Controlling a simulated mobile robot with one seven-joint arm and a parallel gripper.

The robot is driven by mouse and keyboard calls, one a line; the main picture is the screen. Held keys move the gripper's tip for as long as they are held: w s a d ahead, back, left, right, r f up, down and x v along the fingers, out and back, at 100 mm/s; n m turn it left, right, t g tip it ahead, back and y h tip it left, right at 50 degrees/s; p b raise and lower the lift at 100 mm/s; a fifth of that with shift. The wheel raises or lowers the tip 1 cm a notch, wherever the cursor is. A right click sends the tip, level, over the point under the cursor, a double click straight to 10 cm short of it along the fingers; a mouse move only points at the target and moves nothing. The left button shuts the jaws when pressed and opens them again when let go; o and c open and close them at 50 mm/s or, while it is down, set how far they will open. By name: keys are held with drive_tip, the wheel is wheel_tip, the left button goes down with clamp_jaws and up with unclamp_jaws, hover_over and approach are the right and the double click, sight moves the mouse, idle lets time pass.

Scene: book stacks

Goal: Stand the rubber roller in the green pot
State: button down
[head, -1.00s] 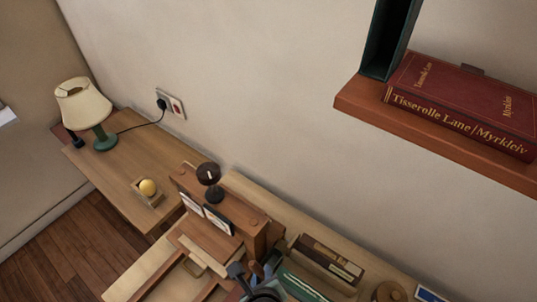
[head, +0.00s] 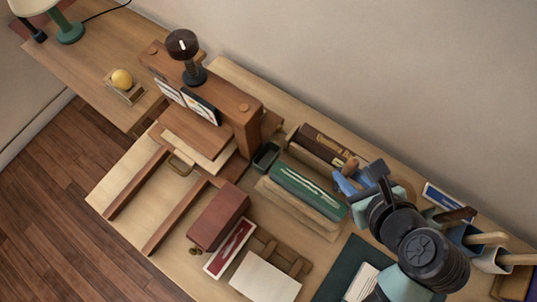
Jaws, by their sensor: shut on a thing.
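My gripper (head: 349,181), with blue fingers, is right of the green-topped box, near the back of the desk. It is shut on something. A short brown piece (head: 352,163) shows by the fingers and may be part of the rubber roller; I cannot make out the rest. A small dark green open-topped container (head: 265,157), apparently the green pot, stands between the wooden cabinet and the box. It looks empty, and my gripper is well to its right. My black arm joints cover the desk just right of my gripper.
The wooden cabinet (head: 235,102) carries a dark round-topped stamp (head: 186,52). The green-topped box (head: 304,190) lies between container and gripper. Several holders with wooden-handled tools (head: 485,239) stand at the right. A red box (head: 217,217) and white pad (head: 264,277) lie in front.

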drive_tip(key=w+a, duration=1)
drive_tip(key=a, duration=0.5)
wheel_tip(320, 180, down, 11)
drive_tip(key=shift+w+y+b, duration=0.25)
drive_tip(key=shift+y+b, duration=0.05)
drive_tip(key=shift+b, duration=0.05)
drive_tip(key=shift+d+f, duration=0.1)
drive_tip(key=shift+f, duration=0.15)
drive_tip(key=shift+f, duration=0.15)
drive_tip(key=c, duration=0.7)
unclamp_jaws()
drive_tip(key=shift+c, duration=0.2)
